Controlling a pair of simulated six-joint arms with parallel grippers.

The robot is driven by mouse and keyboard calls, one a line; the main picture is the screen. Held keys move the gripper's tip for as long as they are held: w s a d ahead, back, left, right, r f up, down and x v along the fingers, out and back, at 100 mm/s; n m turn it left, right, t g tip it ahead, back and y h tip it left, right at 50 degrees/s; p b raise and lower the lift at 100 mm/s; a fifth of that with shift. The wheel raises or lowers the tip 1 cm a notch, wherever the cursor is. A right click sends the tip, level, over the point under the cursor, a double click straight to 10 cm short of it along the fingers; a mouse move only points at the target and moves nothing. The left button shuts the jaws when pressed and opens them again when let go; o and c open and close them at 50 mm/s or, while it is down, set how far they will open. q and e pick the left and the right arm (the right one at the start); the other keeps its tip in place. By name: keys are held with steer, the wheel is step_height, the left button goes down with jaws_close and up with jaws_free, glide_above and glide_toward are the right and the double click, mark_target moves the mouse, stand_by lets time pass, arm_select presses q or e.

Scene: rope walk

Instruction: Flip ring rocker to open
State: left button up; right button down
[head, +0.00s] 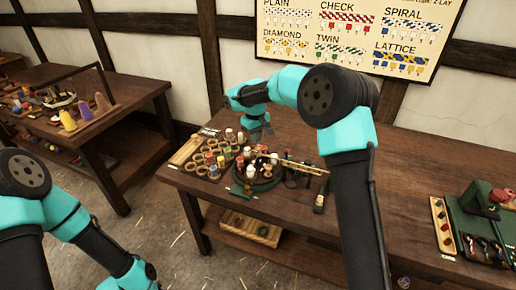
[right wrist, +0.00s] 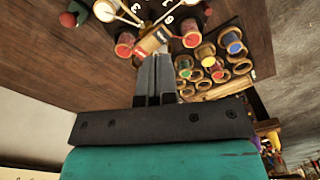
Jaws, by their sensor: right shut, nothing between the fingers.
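A round dark braiding stand (head: 262,182) with bobbins around it sits near the front of the middle table. Its dark numbered face (right wrist: 176,20) shows at the top of the right wrist view. The ring rocker is too small to pick out surely, so its position cannot be told. My right gripper (head: 262,136) is behind the stand in the head view. In the right wrist view its fingers (right wrist: 157,58) are together and empty, close to a red-ended bobbin (right wrist: 125,43) and the stand's edge. My left arm shows at lower left, but its gripper is out of the frame.
A rack of ringed, coloured bobbins (head: 211,158) stands left of the braiding stand. A green board with tools (head: 480,225) lies at the far right. The tabletop between (head: 410,195) is mostly clear. A wooden crate (head: 250,228) is on the lower shelf.

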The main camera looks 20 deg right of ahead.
mark_target(256, 151)
steer(key=shift+r, duration=1.65)
